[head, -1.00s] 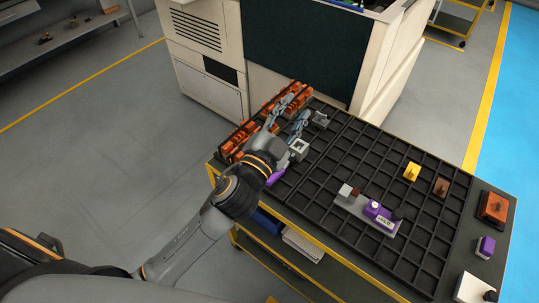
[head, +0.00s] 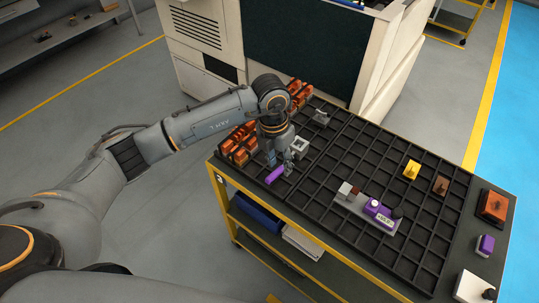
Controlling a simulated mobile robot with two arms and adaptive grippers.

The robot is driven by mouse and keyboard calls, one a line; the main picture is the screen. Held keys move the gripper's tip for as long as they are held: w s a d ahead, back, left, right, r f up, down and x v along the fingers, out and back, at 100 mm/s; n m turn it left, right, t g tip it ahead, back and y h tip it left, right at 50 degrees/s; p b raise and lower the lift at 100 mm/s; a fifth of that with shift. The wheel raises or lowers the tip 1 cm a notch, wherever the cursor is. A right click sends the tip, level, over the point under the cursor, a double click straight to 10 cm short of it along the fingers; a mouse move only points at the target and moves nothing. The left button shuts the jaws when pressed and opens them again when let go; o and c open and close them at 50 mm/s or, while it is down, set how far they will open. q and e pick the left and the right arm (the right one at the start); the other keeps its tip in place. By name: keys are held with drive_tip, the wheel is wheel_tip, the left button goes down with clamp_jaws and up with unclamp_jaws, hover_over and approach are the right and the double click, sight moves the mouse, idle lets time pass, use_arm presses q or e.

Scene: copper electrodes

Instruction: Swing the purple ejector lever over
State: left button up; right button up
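A slim purple bar (head: 275,175), which looks like the lever, lies at the near left edge of the black gridded tray (head: 345,148). My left gripper (head: 280,167) points down just above and beside the bar's right end. Its fingers look apart, and I see nothing held between them. Whether a finger touches the bar is too small to tell. A grey block with a square top (head: 299,147) stands just right of the gripper. A second purple part with a label and dark knob (head: 378,211) sits on a grey base farther right. My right gripper is out of view.
Orange-brown electrodes (head: 239,146) stand in racks at the tray's left end. A small grey holder (head: 320,118), a yellow piece (head: 411,170) and a brown piece (head: 441,185) stand on the tray. An orange block (head: 493,206) is at the right. The tray's middle is mostly clear.

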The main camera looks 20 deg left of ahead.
sight(270, 178)
use_arm(q)
drive_tip(key=a, duration=0.1)
drive_tip(key=a+y, duration=0.1)
drive_tip(key=a, duration=0.1)
drive_tip(key=shift+w+r, duration=0.2)
drive_tip(key=shift+w, duration=0.15)
drive_tip(key=shift+f, duration=0.1)
drive_tip(key=shift+f+b, duration=2.3)
drive_tip(key=shift+f, duration=1.65)
drive_tip(key=shift+d+f+b, duration=0.1)
drive_tip(key=shift+f+b, duration=0.25)
drive_tip(key=shift+b, duration=0.1)
clamp_jaws()
